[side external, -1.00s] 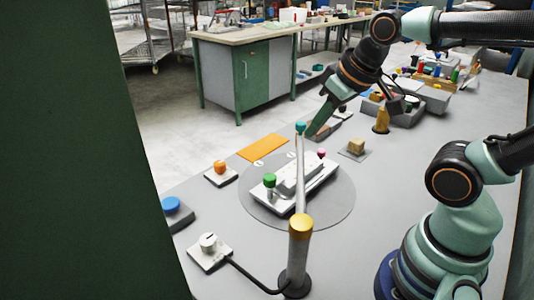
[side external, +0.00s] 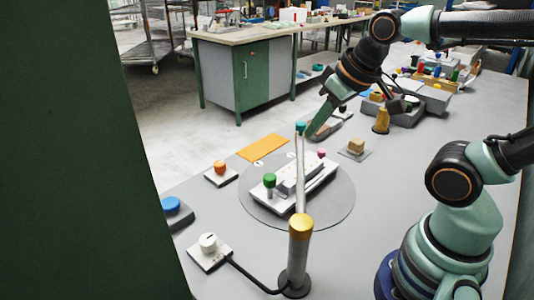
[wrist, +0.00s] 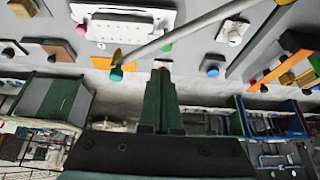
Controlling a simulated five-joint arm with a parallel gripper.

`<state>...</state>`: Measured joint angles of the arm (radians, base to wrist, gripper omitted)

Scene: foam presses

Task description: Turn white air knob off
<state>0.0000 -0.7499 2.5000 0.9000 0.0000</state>
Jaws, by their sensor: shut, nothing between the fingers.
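The white air knob (side external: 208,242) sits on a pale square base (side external: 196,256) at the front left of the table, with a black cable running from it. A dark mark shows on its top, but its exact setting is too small to read. A white round knob on a white plate also shows at the upper right in the wrist view (wrist: 233,32). My gripper (side external: 312,134) is shut and empty, far behind and to the right of the knob, beyond the round plate. Its closed fingertips show in the wrist view (wrist: 162,66). It touches nothing that I can see.
A post with a yellow collar (side external: 300,226) and long pale rod rises between the knob and my gripper. A fixture with a green knob (side external: 269,181) stands on a round plate (side external: 335,208). Blue (side external: 172,204) and orange (side external: 220,167) buttons stand behind the white knob.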

